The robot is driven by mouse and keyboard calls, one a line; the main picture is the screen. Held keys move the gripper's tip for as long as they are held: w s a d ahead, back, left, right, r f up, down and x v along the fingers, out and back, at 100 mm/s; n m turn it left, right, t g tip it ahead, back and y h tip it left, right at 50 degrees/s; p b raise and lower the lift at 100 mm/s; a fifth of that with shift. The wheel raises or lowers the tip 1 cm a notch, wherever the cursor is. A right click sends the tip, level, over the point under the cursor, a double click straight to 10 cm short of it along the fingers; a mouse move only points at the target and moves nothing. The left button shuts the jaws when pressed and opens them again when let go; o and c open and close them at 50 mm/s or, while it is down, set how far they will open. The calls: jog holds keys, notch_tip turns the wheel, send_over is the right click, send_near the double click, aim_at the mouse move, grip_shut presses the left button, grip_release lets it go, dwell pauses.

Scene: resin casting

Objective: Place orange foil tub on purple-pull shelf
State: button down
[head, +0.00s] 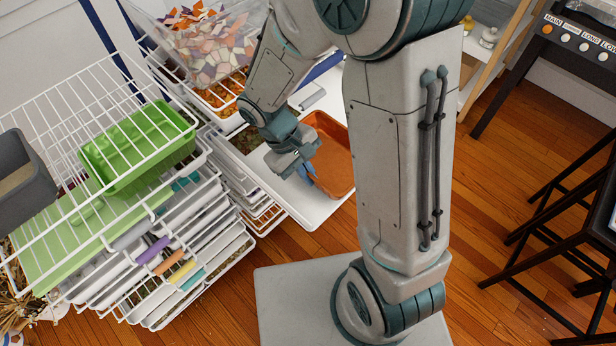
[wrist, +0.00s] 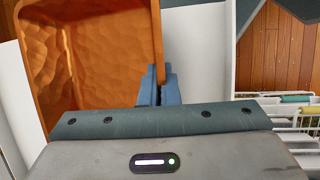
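The orange foil tub (head: 333,150) sits on or just above a white pulled-out shelf (head: 291,193) in the head view. In the wrist view the tub (wrist: 105,60) fills the upper left, open side up and empty. My gripper (head: 306,173) is at the tub's near left wall. In the wrist view its blue fingers (wrist: 160,85) stand close on both sides of the tub's right wall and look shut on it. The purple pull (head: 153,250) shows on the front of a white shelf in the left rack; the inside of that shelf is mostly hidden.
A green tub (head: 137,148) and a grey tub (head: 22,182) stand in the left rack. Orange (head: 169,262), yellow (head: 182,271) and teal (head: 192,280) pulls sit below the purple one. A black-framed table stands at right; wooden floor lies open between.

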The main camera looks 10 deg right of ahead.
jog(key=shift+f, duration=0.75)
jog(key=shift+f, duration=0.15)
jog(key=c, duration=1.7)
grip_release()
jog(key=p+v, duration=0.2)
jog(key=v, duration=1)
jog(key=shift+s+d+r+m+t+y, duration=0.75)
jog(key=shift+s+d+r+m, duration=0.45)
jog(key=shift+d, duration=0.8)
jog(key=shift+s+d+r+m+t+y, duration=0.75)
jog(key=shift+s+d+r+m, duration=0.4)
jog(key=shift+d, duration=0.85)
jog(key=shift+s+d+r+m+t+y, duration=0.75)
jog(key=shift+s+d+r+m, duration=0.4)
jog(key=shift+d, duration=0.85)
